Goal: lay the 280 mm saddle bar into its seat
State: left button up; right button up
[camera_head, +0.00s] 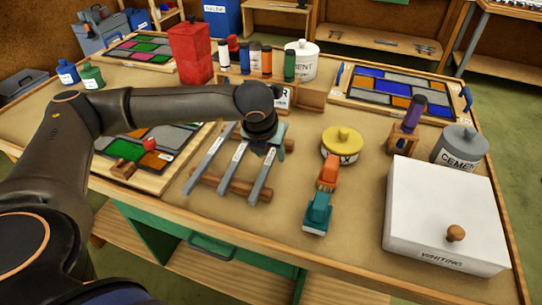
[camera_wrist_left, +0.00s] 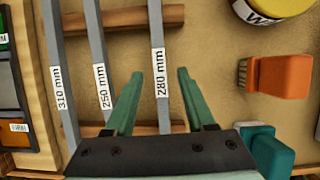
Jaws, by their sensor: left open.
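The 280 mm saddle bar (camera_wrist_left: 160,52) is a grey strip with a white label in the left wrist view. In the head view it is the rightmost of three bars (camera_head: 262,180), lying across wooden rests. My left gripper (camera_wrist_left: 160,76) is open above it, with one green finger to each side of the bar and apart from it. In the head view this gripper (camera_head: 270,140) partly hides the bar's far end. The 250 mm bar (camera_wrist_left: 93,35) and 310 mm bar (camera_wrist_left: 56,50) lie to its left. I cannot make out the seat. My right gripper is not in view.
A panel with a red-knobbed piece (camera_head: 150,144) lies left of the bars; my arm covers part of it. A white whiting box (camera_head: 440,205) fills the right front. Another panel (camera_head: 390,90) lies behind.

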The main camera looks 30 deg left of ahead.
pick_arm(q)
jog(key=shift+w+f, duration=0.1)
jog(key=shift+f, duration=0.1)
grip_shut()
dwell(0.3)
jog(key=shift+r, duration=0.1)
dwell(0.9)
